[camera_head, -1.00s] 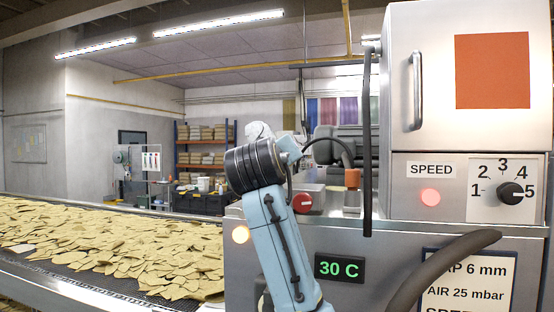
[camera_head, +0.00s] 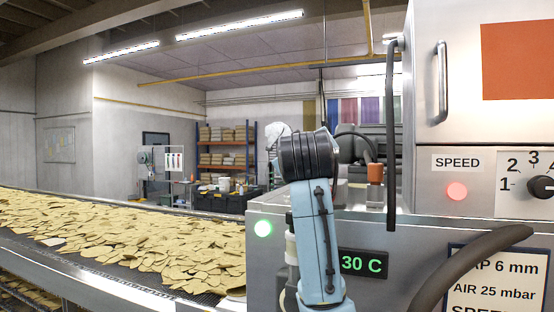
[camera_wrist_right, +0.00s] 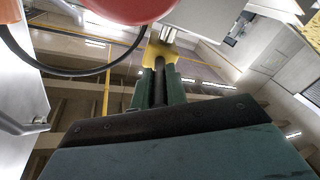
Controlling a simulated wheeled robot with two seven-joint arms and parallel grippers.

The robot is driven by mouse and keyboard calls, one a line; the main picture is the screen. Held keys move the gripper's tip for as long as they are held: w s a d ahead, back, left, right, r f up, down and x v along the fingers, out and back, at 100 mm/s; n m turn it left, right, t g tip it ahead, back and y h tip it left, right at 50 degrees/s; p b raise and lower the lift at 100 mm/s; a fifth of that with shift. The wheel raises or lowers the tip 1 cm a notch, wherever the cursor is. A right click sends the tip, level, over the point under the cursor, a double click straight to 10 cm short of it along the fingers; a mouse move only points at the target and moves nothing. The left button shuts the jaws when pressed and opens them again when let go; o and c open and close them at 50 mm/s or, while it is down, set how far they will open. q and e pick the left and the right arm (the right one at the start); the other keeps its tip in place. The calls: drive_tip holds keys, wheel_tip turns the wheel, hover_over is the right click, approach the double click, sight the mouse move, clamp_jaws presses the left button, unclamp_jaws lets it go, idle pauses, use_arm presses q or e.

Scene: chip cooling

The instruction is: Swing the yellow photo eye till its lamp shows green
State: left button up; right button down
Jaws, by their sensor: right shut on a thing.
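The yellow photo eye (camera_wrist_right: 152,53) shows in the right wrist view, just beyond the tips of my right gripper (camera_wrist_right: 160,72). The gripper's green fingers are closed on it, with a dark part between them. In the head view my right arm and dark wrist hide the photo eye and the fingers. My left gripper is not in view.
A conveyor of chips (camera_head: 120,235) runs along the left. Right of my arm are a green 30 C display (camera_head: 362,264), a vertical dark bar (camera_head: 391,140) and a SPEED dial (camera_head: 541,187). A red round part (camera_wrist_right: 130,6) is close to the right wrist camera.

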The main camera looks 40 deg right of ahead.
drive_tip(key=c, duration=1.4)
unclamp_jaws()
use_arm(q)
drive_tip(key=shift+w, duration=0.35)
